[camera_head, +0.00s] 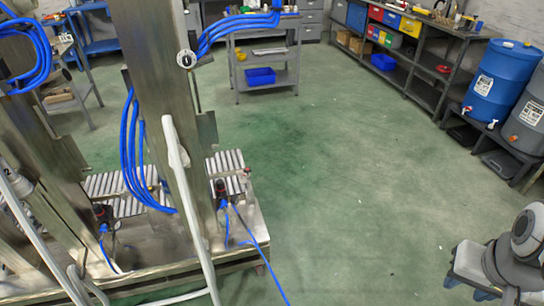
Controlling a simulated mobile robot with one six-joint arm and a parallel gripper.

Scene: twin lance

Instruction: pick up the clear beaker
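I cannot make out a clear beaker anywhere in the head view. Small items on the far benches are too small to tell apart. My gripper is not in view. A grey and black jointed part at the lower right edge may belong to my arm, but no fingers show there.
A metal machine (150,120) with blue hoses and rollers fills the left. A grey cart (238,75) holds a blue bin (260,76). A shelf bench (425,93) with coloured bins and a blue barrel (500,82) line the right. The green floor (350,180) between is clear.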

